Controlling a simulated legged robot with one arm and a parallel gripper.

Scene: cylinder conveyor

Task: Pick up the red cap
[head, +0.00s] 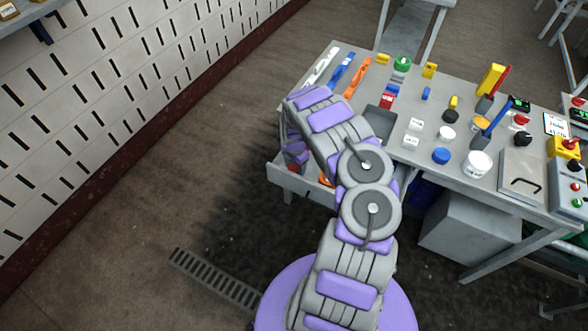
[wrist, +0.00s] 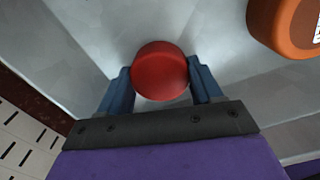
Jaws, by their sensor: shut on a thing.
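The red cap (wrist: 160,72) is a round red piece seen close up in the wrist view. It sits between the two blue fingers of my gripper (wrist: 160,88), which is shut on it. A grey metal surface with raised walls (wrist: 85,30) lies around and beyond the cap, like the inside of a drawer. I cannot tell whether the cap touches the bottom. In the head view my arm reaches to the open drawer (head: 275,172) at the table's left end, and my arm hides the gripper and most of the drawer.
An orange round piece (wrist: 290,25) lies right of the cap in the wrist view. The grey table (head: 440,185) holds many parts, including a blue cap (head: 441,156), white containers and a shallow grey tray (head: 380,124). A slotted white wall (head: 120,80) stands at left.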

